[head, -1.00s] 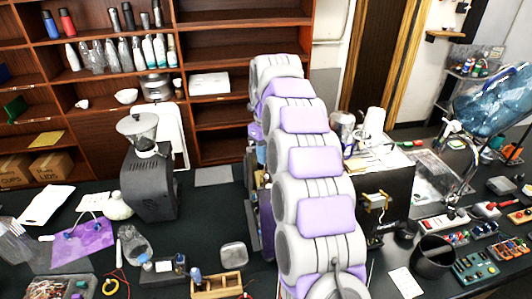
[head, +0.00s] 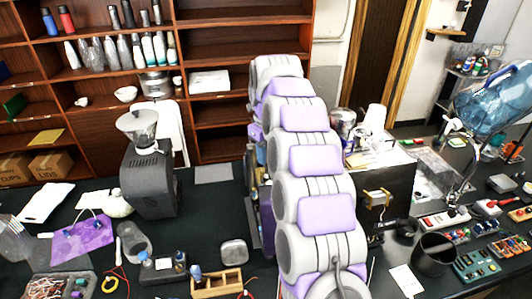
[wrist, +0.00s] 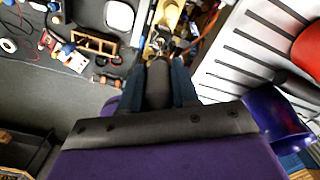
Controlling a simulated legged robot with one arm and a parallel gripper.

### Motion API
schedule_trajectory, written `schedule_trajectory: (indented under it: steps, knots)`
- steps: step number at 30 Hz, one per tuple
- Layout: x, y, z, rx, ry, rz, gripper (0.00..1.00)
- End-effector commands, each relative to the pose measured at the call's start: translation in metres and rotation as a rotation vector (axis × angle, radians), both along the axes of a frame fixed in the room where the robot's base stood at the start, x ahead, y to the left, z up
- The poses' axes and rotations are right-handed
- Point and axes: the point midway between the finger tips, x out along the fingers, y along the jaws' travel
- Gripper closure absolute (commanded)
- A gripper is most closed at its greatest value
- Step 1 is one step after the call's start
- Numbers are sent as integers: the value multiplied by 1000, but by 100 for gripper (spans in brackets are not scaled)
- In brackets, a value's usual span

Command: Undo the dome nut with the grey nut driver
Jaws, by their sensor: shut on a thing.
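My arm fills the middle of the head view and hides my gripper and the machine beneath it there. In the wrist view my gripper (wrist: 157,88) is shut on a dark grey handle (wrist: 158,82), which looks like the nut driver. Its far end points at brass and metal parts (wrist: 166,22) of what looks like the opened brewer, at the top of the picture. I cannot make out the dome nut, or whether the driver's tip touches it.
In the wrist view a white slatted panel (wrist: 245,55) lies close on the right, with a red round part (wrist: 308,50) beyond. In the head view a black grinder (head: 150,180) and a wooden tray (head: 217,284) stand left of my arm; a black cup (head: 434,257) stands right.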

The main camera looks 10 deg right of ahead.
Motion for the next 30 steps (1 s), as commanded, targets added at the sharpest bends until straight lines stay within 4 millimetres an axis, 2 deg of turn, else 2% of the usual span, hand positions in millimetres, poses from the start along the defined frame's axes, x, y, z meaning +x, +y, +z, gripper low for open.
schedule_trajectory:
  steps: [22, 26, 30]
  knots:
    - [0, 0, -6, 0, 0, 4, 100]
    - [0, -1, -4, 0, 1, 93, 100]
    - [-1, -1, -4, 0, 3, 264, 100]
